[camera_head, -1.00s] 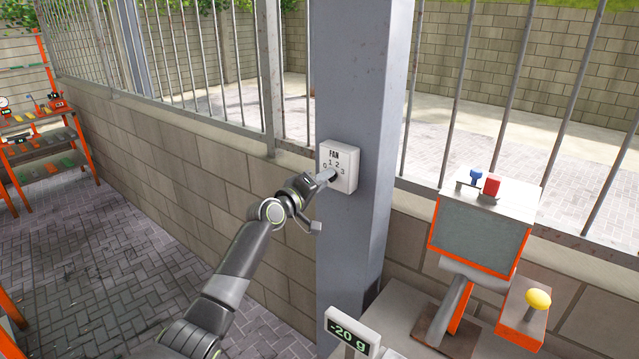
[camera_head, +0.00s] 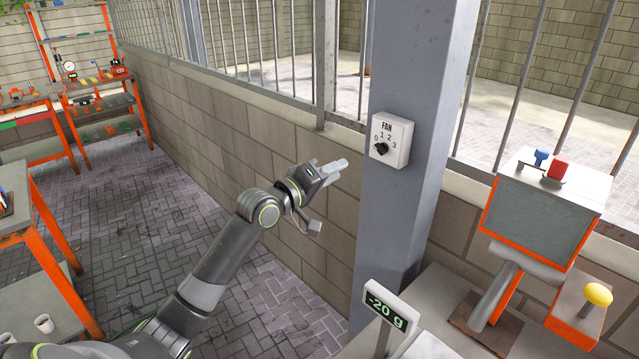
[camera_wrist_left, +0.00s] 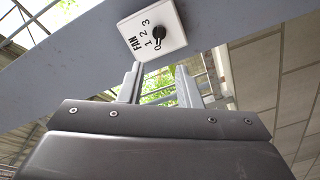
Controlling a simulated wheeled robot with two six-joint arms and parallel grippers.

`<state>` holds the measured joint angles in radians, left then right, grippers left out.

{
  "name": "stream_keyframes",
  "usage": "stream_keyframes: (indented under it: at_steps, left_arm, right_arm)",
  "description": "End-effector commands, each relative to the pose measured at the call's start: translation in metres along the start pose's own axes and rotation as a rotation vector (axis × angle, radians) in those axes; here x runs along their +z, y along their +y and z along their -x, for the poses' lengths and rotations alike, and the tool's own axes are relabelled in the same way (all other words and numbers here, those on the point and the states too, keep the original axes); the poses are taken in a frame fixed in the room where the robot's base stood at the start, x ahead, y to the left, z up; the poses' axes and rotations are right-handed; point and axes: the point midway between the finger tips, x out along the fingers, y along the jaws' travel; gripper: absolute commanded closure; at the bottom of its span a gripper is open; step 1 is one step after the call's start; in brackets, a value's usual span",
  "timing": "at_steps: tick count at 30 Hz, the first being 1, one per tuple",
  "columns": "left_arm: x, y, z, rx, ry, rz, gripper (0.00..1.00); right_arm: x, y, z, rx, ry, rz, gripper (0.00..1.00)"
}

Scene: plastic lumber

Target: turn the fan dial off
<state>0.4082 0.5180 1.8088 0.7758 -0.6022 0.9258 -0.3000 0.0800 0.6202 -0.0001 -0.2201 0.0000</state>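The white fan box (camera_head: 404,142) is fixed to the grey post, with FAN and the numbers 0, 1, 2 and 3 printed on it. Its black dial (camera_head: 381,148) shows clearly, and its pointer appears to face the 0. My left gripper (camera_head: 334,168) is to the left of the box and a little lower, apart from the dial and empty. In the left wrist view, the two fingers (camera_wrist_left: 159,72) stand apart with a gap between them, and the dial (camera_wrist_left: 154,66) shows beyond them. My right gripper is not in view.
The grey post (camera_head: 415,80) stands by a low block wall (camera_head: 215,110) topped with metal bars. A scale display (camera_head: 388,308) reading -20 g and an orange-framed console (camera_head: 535,220) are at the lower right. Orange shelves (camera_head: 105,100) stand at the far left. The floor between is clear.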

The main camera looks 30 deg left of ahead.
Motion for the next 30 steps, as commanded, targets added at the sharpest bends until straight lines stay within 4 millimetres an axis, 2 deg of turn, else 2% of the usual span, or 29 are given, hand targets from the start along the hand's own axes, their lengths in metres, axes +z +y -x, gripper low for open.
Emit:
stream_keyframes:
  at_steps: [3, 9, 26, 28, 30]
  left_arm:
    - [0.001, -0.002, 0.019, -0.002, 0.0, -0.005, 0.69]
    - [0.0, -0.001, 0.036, -0.001, 0.0, -0.002, 0.69]
    - [0.0, 0.0, 0.039, 0.0, 0.0, 0.0, 0.69]
    - [0.001, -0.005, 0.039, -0.008, 0.002, 0.0, 0.69]
    - [0.003, -0.022, 0.038, -0.036, 0.009, -0.006, 0.69]
  right_arm:
    - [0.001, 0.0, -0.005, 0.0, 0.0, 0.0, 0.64]
    - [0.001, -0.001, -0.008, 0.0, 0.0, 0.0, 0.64]
    - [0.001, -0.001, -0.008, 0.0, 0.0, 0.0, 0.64]
    - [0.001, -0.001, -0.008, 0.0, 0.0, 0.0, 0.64]
    - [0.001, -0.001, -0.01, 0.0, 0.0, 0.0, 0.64]
